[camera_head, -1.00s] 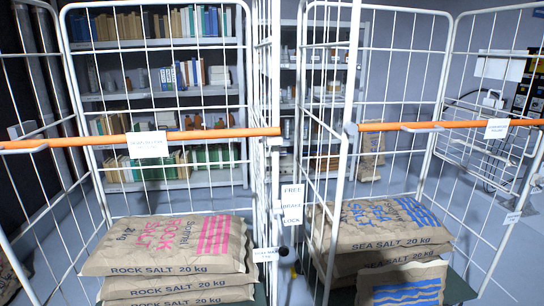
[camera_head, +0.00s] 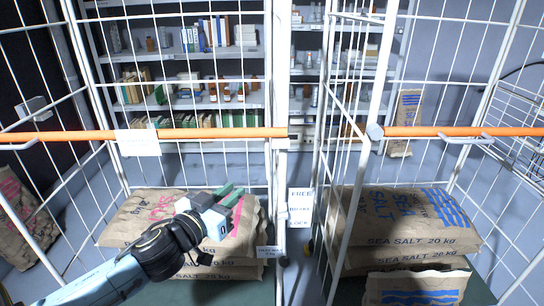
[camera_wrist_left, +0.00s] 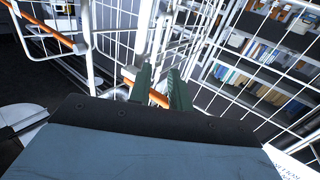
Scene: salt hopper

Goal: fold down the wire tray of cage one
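My left gripper (camera_head: 232,197) reaches in from the lower left, in front of the left cage and its salt sacks. Its green fingers stand apart and empty, as the left wrist view (camera_wrist_left: 160,88) also shows. The left cage (camera_head: 105,160) is of white wire with an orange bar (camera_head: 220,133) across its front. The right cage (camera_head: 322,150) has a similar orange bar (camera_head: 460,131). A wire tray or basket (camera_head: 520,112) shows by the right cage's right side, partly cut off. No number marking the cages is readable. My right gripper is not in view.
Rock salt sacks (camera_head: 150,215) lie stacked in the left cage, sea salt sacks (camera_head: 400,220) in the right. A free/brake/lock sign (camera_head: 300,207) hangs between the cages. Shelves (camera_head: 190,103) stand behind. Another sack (camera_head: 22,215) is at the far left.

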